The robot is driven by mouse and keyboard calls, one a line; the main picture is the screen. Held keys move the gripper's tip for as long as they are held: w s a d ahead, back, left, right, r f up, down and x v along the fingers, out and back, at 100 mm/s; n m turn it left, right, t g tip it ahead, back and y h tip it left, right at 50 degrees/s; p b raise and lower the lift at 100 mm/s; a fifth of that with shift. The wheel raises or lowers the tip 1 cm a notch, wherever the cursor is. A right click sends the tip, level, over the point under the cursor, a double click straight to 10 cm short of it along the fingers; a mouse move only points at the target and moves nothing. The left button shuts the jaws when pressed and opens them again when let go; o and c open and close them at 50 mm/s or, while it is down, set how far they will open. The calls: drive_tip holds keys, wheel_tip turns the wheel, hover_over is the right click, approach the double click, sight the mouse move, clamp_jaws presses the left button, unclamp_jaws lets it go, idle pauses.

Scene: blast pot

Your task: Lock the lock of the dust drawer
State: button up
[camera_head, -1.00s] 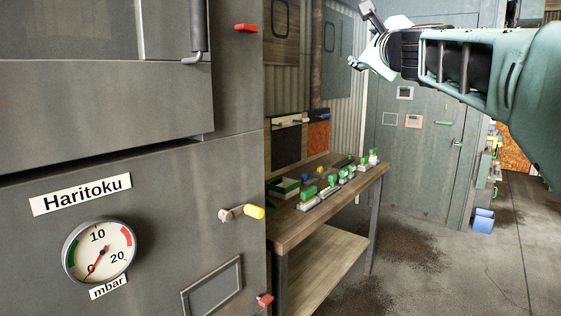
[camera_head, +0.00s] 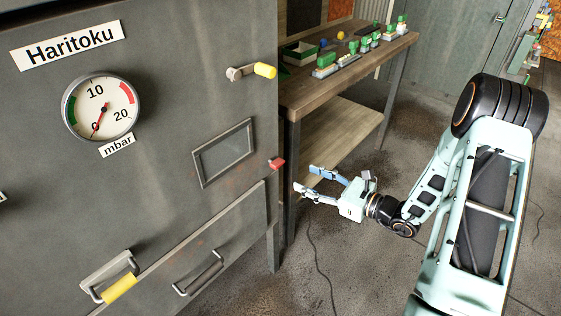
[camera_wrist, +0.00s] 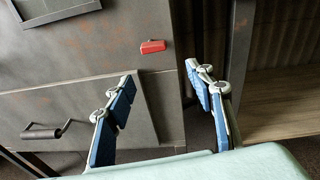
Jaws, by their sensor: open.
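The drawer (camera_head: 238,236) with a bar handle (camera_head: 200,273) sits low in the grey cabinet and looks shut. In the wrist view, the drawer front (camera_wrist: 75,110) and its dark handle (camera_wrist: 45,131) are at the left. A small red latch (camera_head: 276,163) is at the cabinet's right edge, above the drawer; it also shows in the wrist view (camera_wrist: 152,46). I cannot tell for certain that it is the drawer's lock. My gripper (camera_head: 306,178) is open and empty, to the right of and slightly below the red latch, apart from it. In the wrist view, the latch is beyond the fingers (camera_wrist: 160,72).
A wooden workbench (camera_head: 300,95) with a lower shelf (camera_head: 335,140) stands right beside the cabinet, behind my gripper. A yellow-handled lever (camera_head: 264,70), a gauge (camera_head: 101,107) and another yellow handle (camera_head: 119,288) are on the cabinet. Open floor lies around my arm; a cable (camera_head: 318,255) lies there.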

sight(281, 165)
drive_tip(key=shift+m+t+y, duration=0.4)
drive_tip(key=shift+m+t, duration=0.4)
drive_tip(key=shift+m, duration=0.1)
drive_tip(key=x, duration=0.6)
drive_tip(key=s+a+b+x, duration=0.1)
drive_tip(key=x, duration=0.2)
drive_tip(key=shift+w+a+r, duration=0.15)
drive_tip(key=shift+w+a, duration=0.05)
drive_tip(key=shift+a, duration=0.05)
drive_tip(key=c, duration=1.2)
